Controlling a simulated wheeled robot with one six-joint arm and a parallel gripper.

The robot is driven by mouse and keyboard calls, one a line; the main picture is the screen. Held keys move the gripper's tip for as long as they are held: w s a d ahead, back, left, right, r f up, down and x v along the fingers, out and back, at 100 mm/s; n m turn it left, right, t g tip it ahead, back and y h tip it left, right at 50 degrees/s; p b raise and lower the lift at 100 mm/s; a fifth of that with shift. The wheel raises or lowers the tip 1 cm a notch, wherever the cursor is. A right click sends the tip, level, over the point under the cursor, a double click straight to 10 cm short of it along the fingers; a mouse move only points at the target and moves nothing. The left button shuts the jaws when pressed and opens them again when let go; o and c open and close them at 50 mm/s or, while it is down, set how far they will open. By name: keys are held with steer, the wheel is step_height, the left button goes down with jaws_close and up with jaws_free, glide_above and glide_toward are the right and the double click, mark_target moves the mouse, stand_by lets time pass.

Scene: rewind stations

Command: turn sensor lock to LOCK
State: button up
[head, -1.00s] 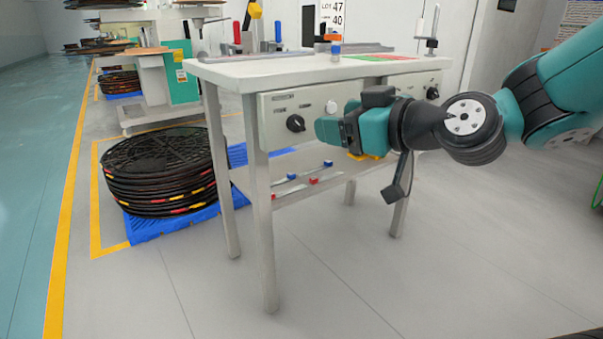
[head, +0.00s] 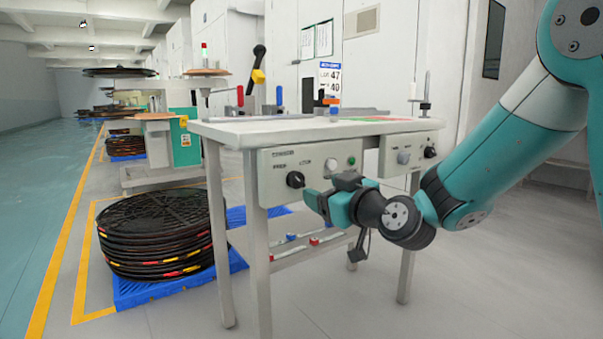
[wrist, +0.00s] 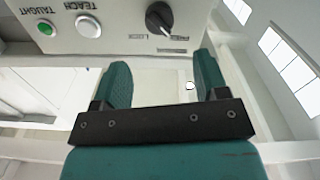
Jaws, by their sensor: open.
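The sensor lock is a black rotary knob (head: 295,180) on the left control box (head: 270,165) under the table's front edge. Labels above it appear to read FREE on the left and LOCK on the right. In the wrist view, which is upside down, the knob (wrist: 158,17) shows at the top, its pale mark seeming to point to the FREE side. My gripper (head: 310,197) is just in front of and slightly right of the knob, apart from it. In the wrist view its teal fingers (wrist: 163,65) are spread, with nothing between them.
A white button (wrist: 88,26) and a green one (wrist: 46,28) sit beside the knob on the same panel. A second box (head: 408,153) with knobs is to the right. The white table (head: 240,132) overhangs the panel. A reel stack (head: 158,235) stands on the floor left.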

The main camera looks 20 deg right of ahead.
mark_target(300, 180)
steer(key=x, duration=0.8)
steer(key=shift+w+a, duration=0.1)
steer(key=shift+w, duration=0.2)
steer(key=shift+c, duration=0.2)
steer(key=c, duration=0.9)
